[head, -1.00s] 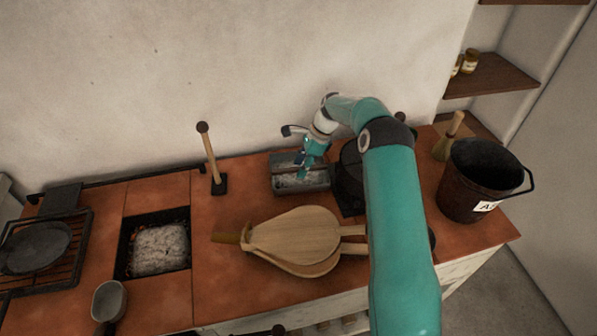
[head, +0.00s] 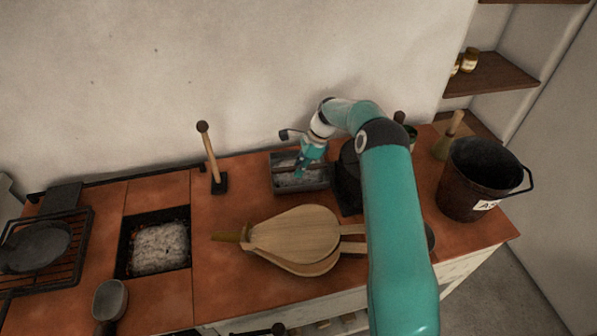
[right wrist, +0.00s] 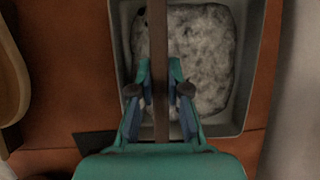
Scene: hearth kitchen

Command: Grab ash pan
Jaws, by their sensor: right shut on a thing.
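The ash pan (head: 316,187) is a grey rectangular tray with pale ash in it and a bar handle across its top. It stands at the back of the tiled counter, near the wall. In the right wrist view the ash pan (right wrist: 254,62) lies under my gripper, with the brown handle bar running between the fingers. My right gripper (head: 300,171) reaches down over the pan and is shut on its handle; the fingers (right wrist: 160,84) sit on both sides of the bar. My left gripper is not in view.
Wooden bellows (head: 295,235) lie in front of the pan. The ash-filled hearth opening (head: 160,247) and a black bucket (head: 470,195) are farther off.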

